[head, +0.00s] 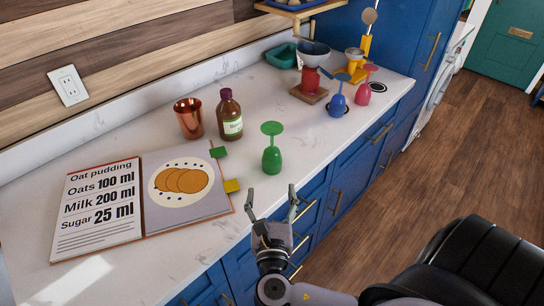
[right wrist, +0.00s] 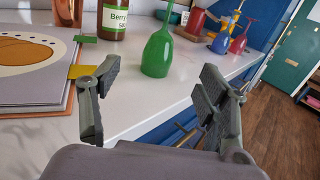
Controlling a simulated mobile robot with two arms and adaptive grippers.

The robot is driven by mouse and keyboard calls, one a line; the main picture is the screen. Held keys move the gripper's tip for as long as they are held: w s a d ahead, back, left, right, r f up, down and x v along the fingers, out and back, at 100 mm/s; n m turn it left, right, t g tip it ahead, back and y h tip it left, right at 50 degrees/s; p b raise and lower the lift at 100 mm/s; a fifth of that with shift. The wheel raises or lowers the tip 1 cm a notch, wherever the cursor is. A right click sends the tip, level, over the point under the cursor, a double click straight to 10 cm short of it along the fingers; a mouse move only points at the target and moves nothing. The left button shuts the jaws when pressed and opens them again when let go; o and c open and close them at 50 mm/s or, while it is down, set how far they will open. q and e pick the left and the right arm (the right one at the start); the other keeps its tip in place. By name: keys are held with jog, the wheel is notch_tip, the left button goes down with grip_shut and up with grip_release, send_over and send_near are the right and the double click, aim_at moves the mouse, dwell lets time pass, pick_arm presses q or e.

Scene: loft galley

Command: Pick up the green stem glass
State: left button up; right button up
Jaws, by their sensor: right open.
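The green stem glass (head: 271,160) stands upside down on the white counter near its front edge, bowl down and foot up. In the right wrist view the green glass (right wrist: 158,52) stands beyond the fingers, between them in the picture, with its top cut off by the frame. My right gripper (head: 272,206) is open and empty, at the counter's front edge, short of the glass and not touching it. Its spread fingers also show in the right wrist view (right wrist: 152,92). My left gripper is not in view.
An open recipe book (head: 105,213) lies left of the glass. A brown bottle (head: 229,117) and a copper cup (head: 188,119) stand behind it. Blue (head: 338,102) and pink (head: 362,94) upside-down glasses stand farther right. The counter right around the green glass is clear.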

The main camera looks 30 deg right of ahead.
aim_at(272, 157)
jog(key=p+x, duration=0.2)
jog(key=x, duration=0.8)
jog(key=shift+w+d, duration=0.2)
jog(key=p+x, duration=0.2)
jog(key=x, duration=0.3)
jog(key=shift+s+d, duration=0.15)
jog(key=shift+s, duration=0.05)
jog(key=shift+w+d+f, duration=0.15)
jog(key=shift+w, duration=0.1)
jog(key=shift+c, duration=0.3)
jog(key=shift+s, duration=0.1)
jog(key=c, duration=1.3)
